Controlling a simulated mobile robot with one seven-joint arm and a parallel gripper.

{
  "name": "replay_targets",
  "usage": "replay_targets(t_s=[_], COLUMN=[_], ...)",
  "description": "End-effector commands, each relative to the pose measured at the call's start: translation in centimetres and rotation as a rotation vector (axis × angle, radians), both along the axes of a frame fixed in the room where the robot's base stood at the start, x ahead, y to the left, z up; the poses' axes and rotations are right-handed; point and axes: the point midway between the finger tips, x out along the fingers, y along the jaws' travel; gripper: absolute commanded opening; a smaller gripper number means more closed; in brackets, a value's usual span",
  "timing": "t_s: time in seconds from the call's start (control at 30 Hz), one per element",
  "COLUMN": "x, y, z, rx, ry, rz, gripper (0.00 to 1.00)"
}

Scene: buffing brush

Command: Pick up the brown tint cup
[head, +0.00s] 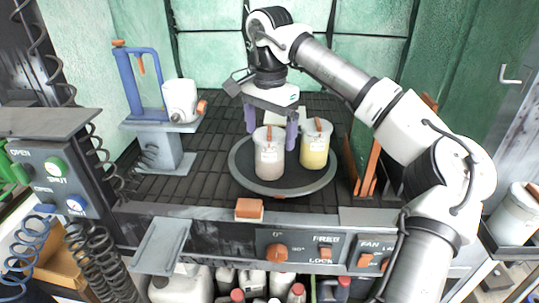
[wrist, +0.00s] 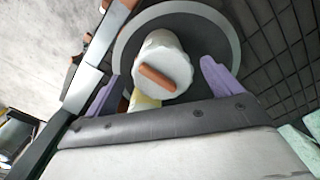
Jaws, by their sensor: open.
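The brown tint cup (head: 269,160) is a clear cup with dull brownish contents, a pale label and an orange lid grip. It stands upright at the left on a round dark turntable (head: 242,174). A cup with yellow contents (head: 315,152) stands close to its right. My gripper (head: 272,132) is open, its purple fingers pointing down at lid height by the brown cup. In the wrist view, a white lid with an orange grip (wrist: 163,68), apparently the brown cup's, lies between and slightly beyond the fingertips. The yellow cup (wrist: 146,103) is mostly hidden below it. Finger contact cannot be told.
A blue lever press (head: 145,85) with a white pot (head: 180,100) stands at the left. An orange upright rack (head: 372,165) stands right of the turntable. An orange-topped block (head: 249,209) sits on the front edge. The tiled floor left of the turntable is clear.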

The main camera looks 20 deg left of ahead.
Motion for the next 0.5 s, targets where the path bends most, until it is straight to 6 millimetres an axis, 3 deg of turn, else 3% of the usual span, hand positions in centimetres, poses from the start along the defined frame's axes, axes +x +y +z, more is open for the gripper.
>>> replay_targets(t_s=[0.23, 0.5], x=[0.0, 0.0], y=[0.2, 0.2], z=[-3.6, -4.5], rx=[0.0, 0.0], ry=[0.003, 0.001], rz=[0.001, 0.001], gripper=[0.9, 0.9])
